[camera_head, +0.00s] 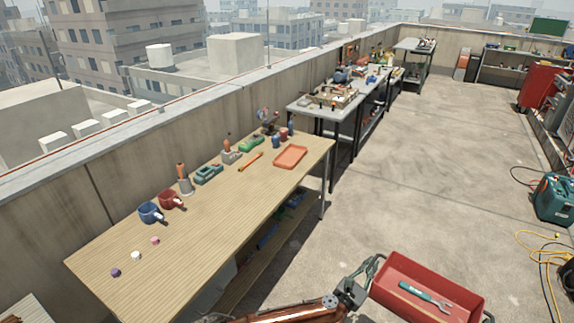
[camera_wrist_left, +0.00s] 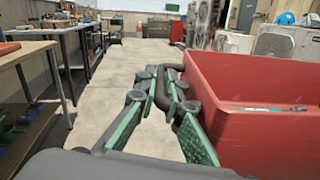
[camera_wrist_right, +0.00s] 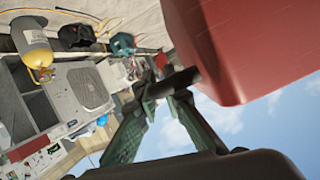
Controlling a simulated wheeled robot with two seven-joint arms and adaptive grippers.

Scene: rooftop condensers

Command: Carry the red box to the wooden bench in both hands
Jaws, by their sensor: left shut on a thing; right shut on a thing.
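The red box (camera_head: 396,268) is an open tray with a wrench (camera_head: 428,297) lying in it. It is held in the air over the floor at the bottom right of the head view, right of the bench's near end. My left gripper (camera_head: 358,284) is shut on a dark handle at the box's left side; the left wrist view shows this grip (camera_wrist_left: 167,88) beside the red wall (camera_wrist_left: 265,140). My right gripper (camera_wrist_right: 165,84) is shut on another dark handle of the box (camera_wrist_right: 235,50). The wooden bench (camera_head: 205,230) stands left of the box, against the parapet.
On the bench are a blue mug (camera_head: 150,212), a red mug (camera_head: 169,199), an orange tray (camera_head: 290,157) and several small tools. The near middle and right edge of its top are bare. Concrete floor (camera_head: 420,180) is open beyond the box. A teal case (camera_head: 553,197) and yellow cable lie right.

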